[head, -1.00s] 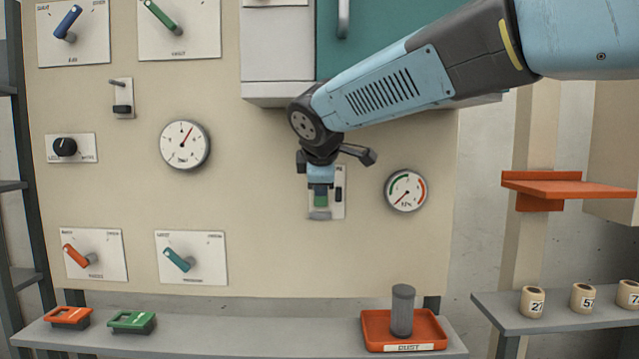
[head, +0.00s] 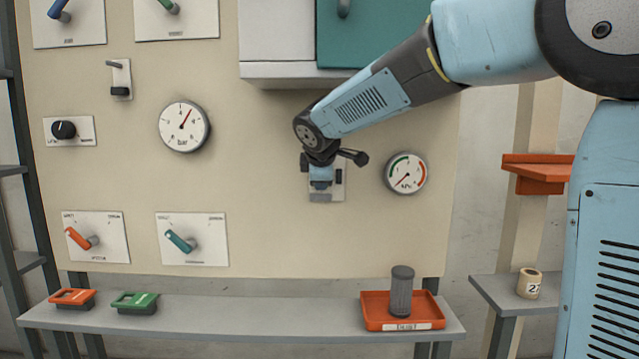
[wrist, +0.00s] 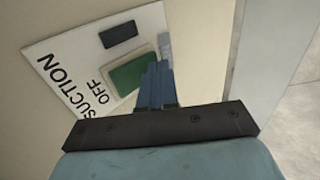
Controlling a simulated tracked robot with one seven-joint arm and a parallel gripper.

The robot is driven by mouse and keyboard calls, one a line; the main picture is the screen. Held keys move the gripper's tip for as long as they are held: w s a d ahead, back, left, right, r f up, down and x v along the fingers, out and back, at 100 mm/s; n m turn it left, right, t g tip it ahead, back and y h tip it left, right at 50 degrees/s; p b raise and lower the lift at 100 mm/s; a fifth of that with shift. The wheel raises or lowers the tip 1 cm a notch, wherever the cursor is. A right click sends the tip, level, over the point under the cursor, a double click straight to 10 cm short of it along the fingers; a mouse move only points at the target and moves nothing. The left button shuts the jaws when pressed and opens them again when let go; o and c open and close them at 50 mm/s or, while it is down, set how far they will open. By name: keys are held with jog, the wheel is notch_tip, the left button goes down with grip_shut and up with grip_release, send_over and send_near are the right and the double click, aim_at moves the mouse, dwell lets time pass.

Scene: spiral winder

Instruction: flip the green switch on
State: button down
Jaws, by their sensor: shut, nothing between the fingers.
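The green switch (wrist: 133,74) sits on a white plate (wrist: 62,62) that reads "SUCTION" and "OFF" in the wrist view. A small black rectangle (wrist: 120,34) is beside it on the plate. In the head view the plate (head: 339,186) is on the beige panel, left of the gauge with green and red arcs, and the green part is hidden behind my gripper (head: 321,184). My gripper is shut and empty. In the wrist view its fingertips (wrist: 159,70) overlap the edge of the green switch; I cannot tell whether they touch it.
The round gauge (head: 406,173) is close to the right of my gripper. A white and teal cabinet (head: 278,71) juts out above. A grey shelf (head: 240,318) runs below, bearing an orange tray (head: 378,321) with a grey cylinder. The panel around the plate is mostly bare.

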jog(key=shift+w+f, duration=0.1)
jog(key=shift+w, duration=0.1)
jog(key=shift+r, duration=0.2)
jog(key=shift+r, duration=0.8)
jog(key=s+f+v, duration=0.2)
jog(key=v, duration=1.1)
